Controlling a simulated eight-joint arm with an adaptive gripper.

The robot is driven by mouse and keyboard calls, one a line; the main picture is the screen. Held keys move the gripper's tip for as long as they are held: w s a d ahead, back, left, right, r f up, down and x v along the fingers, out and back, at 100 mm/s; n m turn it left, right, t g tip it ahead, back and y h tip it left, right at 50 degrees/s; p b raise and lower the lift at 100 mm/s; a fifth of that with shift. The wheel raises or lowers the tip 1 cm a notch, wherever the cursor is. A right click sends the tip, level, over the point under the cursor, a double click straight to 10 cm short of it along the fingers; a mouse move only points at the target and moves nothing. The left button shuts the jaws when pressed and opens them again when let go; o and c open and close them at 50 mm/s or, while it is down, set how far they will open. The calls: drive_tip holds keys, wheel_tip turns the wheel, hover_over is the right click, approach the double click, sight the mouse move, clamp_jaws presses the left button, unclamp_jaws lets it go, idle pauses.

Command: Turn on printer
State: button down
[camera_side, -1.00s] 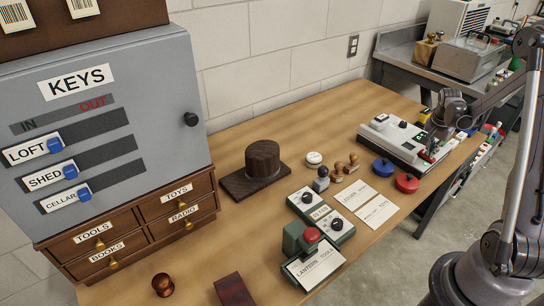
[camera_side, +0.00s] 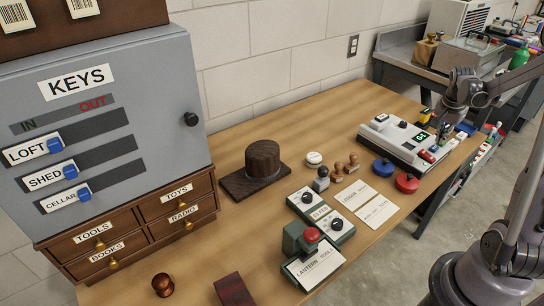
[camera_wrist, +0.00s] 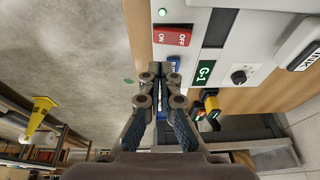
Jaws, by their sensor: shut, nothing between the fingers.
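The printer (camera_side: 385,141) is a pale grey box on the far right of the wooden table in the side view. Its red rocker switch (camera_side: 428,156) also shows in the wrist view (camera_wrist: 172,36), marked ON and OFF. A small light beside the switch glows green (camera_wrist: 162,12). A blue part (camera_wrist: 174,66) with a partly hidden white label is behind my fingertips. A green display (camera_wrist: 204,72) reads G-1, and a black knob (camera_wrist: 240,75) is beyond it. My gripper (camera_wrist: 161,70) is shut and empty, over the blue part and off the red switch; contact cannot be told.
Yellow and black items (camera_wrist: 210,103) stand close beside the printer. Blue (camera_side: 383,167) and red (camera_side: 406,183) round pads, stamps and cards lie in front of it. A metal bench (camera_side: 402,72) stands behind. The grey floor lies right of the table.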

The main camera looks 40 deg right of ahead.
wheel_tip(320, 180, up, 6)
drive_tip(key=s+a, duration=0.2)
drive_tip(key=shift+r, duration=0.2)
drive_tip(key=w+a+r+n+t, duration=0.25)
drive_tip(key=a+n, duration=0.25)
drive_tip(key=a, duration=0.5)
drive_tip(key=w+a+r+n+t, duration=0.15)
drive_tip(key=w+a+n, duration=0.25)
drive_tip(key=a, duration=0.7)
drive_tip(key=s+a+n+t+y, duration=0.3)
drive_tip(key=a+n, duration=0.6)
drive_tip(key=a, duration=0.8)
drive_tip(key=shift+a+f, duration=0.25)
drive_tip(key=shift+f, duration=0.2)
drive_tip(key=shift+s, duration=0.1)
